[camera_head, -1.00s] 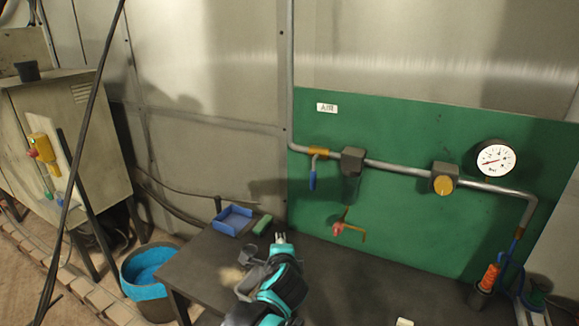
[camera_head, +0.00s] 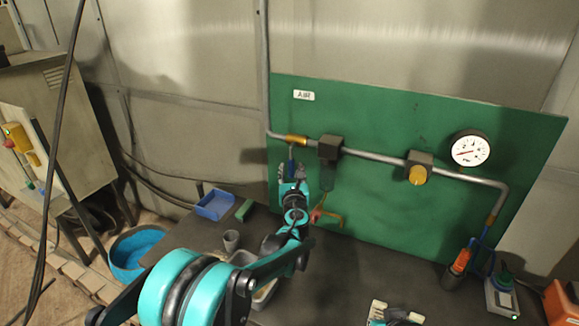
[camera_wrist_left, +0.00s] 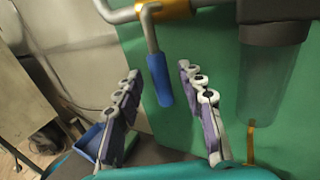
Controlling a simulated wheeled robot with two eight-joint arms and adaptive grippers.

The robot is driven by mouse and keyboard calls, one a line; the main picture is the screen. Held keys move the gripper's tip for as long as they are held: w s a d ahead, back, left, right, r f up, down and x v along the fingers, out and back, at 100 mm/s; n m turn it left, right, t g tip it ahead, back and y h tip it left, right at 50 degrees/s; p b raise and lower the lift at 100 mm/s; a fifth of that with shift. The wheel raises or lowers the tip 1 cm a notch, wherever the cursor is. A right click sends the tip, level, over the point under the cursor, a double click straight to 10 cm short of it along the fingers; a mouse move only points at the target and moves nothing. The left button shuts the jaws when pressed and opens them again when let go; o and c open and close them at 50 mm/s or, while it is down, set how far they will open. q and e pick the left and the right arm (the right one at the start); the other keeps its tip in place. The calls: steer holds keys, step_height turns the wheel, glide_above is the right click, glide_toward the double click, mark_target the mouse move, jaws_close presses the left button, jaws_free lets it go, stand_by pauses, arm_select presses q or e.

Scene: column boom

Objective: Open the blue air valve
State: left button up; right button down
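The blue air valve's lever (camera_head: 291,161) hangs down from the brass fitting (camera_head: 296,140) on the pipe, across the pipe's run. In the left wrist view the blue lever (camera_wrist_left: 160,80) shows between the two fingers of my left gripper (camera_wrist_left: 159,72). The fingers are spread, with a gap on each side of the lever, and do not appear to touch it. In the head view my left gripper (camera_head: 293,177) is just below and in front of the lever, partly covering its lower end. Part of my right gripper (camera_head: 395,313) shows at the bottom edge; its opening is unclear.
Right of the valve are a dark filter with a clear bowl (camera_head: 328,172), a yellow-knobbed regulator (camera_head: 418,173) and a gauge (camera_head: 470,150). A red tap (camera_head: 317,214) sits below, close to my gripper. A blue tray (camera_head: 214,205) is on the table.

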arm_select(q)
steer(key=shift+w+a, duration=0.1)
steer(key=shift+w, duration=1.25)
jaws_close()
steer(key=shift+s+r, duration=0.1)
steer(key=shift+s+d+r+n+g+h+p, duration=0.25)
steer(key=shift+d+n+g+p, duration=0.3)
steer(key=shift+n, duration=0.35)
steer(key=shift+s+d+r+n+g+h+p, duration=0.2)
steer(key=shift+d+n+g+p, duration=0.25)
steer(key=shift+d+n, duration=0.35)
steer(key=shift+s+d+r+n+g+h+p, duration=0.2)
steer(key=shift+d+n+g+p, duration=0.25)
steer(key=shift+n, duration=0.55)
steer(key=shift+d, duration=0.1)
